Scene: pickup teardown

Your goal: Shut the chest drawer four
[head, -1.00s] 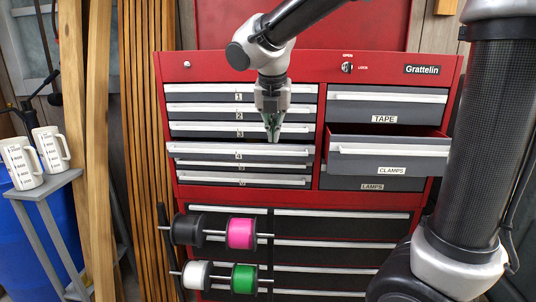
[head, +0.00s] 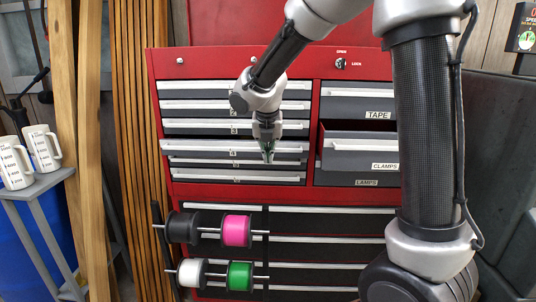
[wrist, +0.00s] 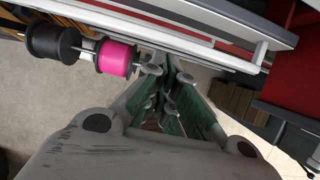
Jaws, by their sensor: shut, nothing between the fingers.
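Drawer four (head: 200,153) is a grey drawer with a pale handle bar in the left column of the red chest. It stands out a little from the drawers above and below and partly covers drawer five. My gripper (head: 267,158) points down in front of the right part of drawer four, its tips near the bottom of its face. Whether it touches the drawer I cannot tell. In the wrist view the gripper (wrist: 172,85) is shut and empty, its tips close to a pale handle rail (wrist: 200,45).
The clamps drawer (head: 350,150) stands open in the right column. Below, a rack holds black, pink (head: 237,230), white and green (head: 240,276) spools in front of the dark lower drawers. Mugs (head: 42,148) stand on a grey stand at left, beside wooden planks (head: 92,150).

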